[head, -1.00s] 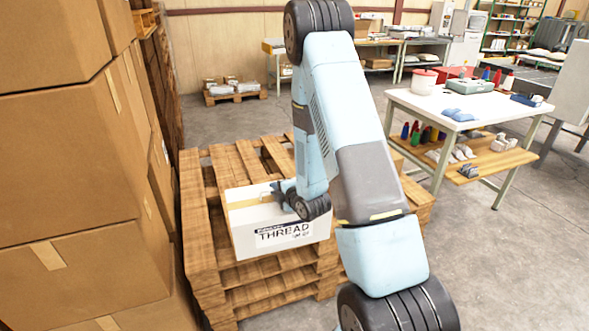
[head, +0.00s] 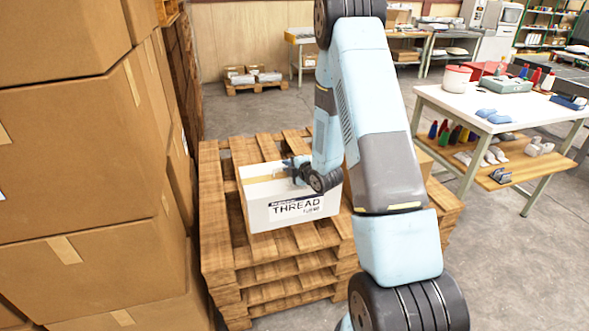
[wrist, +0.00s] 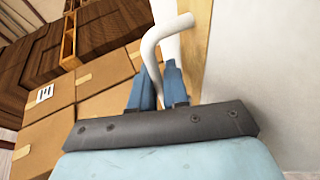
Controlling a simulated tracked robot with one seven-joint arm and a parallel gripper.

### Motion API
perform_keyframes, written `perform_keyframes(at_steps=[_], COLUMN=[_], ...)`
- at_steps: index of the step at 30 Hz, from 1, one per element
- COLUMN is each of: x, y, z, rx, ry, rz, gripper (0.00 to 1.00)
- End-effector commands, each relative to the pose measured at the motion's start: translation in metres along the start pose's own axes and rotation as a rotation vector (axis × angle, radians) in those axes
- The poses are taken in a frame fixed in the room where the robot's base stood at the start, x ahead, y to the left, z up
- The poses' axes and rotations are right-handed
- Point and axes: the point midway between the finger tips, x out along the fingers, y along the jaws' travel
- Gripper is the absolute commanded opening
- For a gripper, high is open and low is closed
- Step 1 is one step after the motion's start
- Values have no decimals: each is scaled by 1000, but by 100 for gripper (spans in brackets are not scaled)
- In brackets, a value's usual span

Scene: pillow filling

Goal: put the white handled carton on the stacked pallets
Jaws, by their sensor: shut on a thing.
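The white handled carton (head: 295,211) with a THREAD label hangs or stands upright over the top of the stacked pallets (head: 222,250) in the head view. I cannot tell whether its bottom touches the slats. My gripper (head: 298,170) is at the carton's top, partly hidden by my wrist. In the wrist view, the blue fingers (wrist: 157,88) are shut on the white curved handle (wrist: 152,48). The carton's pale side (wrist: 249,60) fills the right of that view.
Brown cardboard boxes (head: 85,150) are stacked high close to the left of the pallets. A white worktable (head: 455,105) with a lower wooden shelf stands to the right. A low pallet with packages (head: 255,82) lies at the back. Grey floor is open behind the stack.

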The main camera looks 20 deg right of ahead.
Motion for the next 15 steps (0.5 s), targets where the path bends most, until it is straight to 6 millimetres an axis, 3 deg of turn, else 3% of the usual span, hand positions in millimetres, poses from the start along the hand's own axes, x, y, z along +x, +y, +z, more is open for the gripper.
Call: perform_keyframes(at_steps=[6, 15], x=[40, 78], y=[-2, -27], z=[8, 17], rx=[-1, -1], ry=[1, 0], rz=[4, 3], gripper=[0, 0])
